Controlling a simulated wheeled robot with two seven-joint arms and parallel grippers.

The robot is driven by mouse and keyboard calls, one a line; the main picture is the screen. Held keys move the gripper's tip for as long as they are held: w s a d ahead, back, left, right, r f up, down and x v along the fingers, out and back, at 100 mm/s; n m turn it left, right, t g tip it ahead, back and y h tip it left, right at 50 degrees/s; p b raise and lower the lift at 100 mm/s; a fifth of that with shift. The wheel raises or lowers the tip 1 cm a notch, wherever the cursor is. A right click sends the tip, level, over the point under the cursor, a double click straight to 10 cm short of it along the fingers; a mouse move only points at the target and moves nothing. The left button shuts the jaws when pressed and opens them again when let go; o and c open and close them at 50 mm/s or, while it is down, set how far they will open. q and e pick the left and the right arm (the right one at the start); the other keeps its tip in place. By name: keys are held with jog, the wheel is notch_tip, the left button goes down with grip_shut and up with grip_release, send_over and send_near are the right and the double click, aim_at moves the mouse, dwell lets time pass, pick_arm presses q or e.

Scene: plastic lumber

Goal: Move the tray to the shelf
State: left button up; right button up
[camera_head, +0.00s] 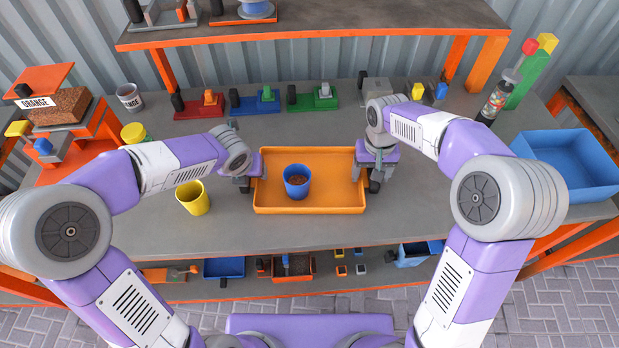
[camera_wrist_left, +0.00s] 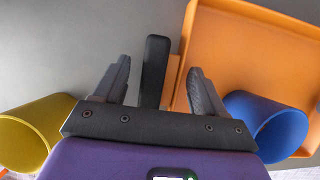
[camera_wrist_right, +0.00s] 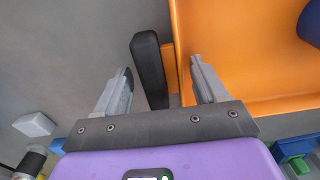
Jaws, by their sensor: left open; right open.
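A black handle sticks out on each side of the tray. My left gripper (camera_head: 246,184) is at the tray's left side. In the left wrist view its open fingers stand on either side of the left black handle (camera_wrist_left: 153,70). My right gripper (camera_head: 370,180) is at the tray's right side. In the right wrist view its open fingers straddle the right black handle (camera_wrist_right: 150,70). The raised shelf (camera_head: 330,20) with an orange edge is at the back.
A yellow cup (camera_head: 193,198) stands just left of my left gripper. Red, blue and green tools (camera_head: 313,98) line the bench behind the tray. A blue bin (camera_head: 568,165) and a bottle (camera_head: 497,98) are at right. Items occupy the shelf's left part; its visible middle is clear.

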pick_arm(q)
grip_shut()
pick_arm(e)
grip_shut()
pick_arm(q)
jog(key=shift+a+r, duration=0.1)
pick_arm(e)
jog(key=shift+r, duration=0.1)
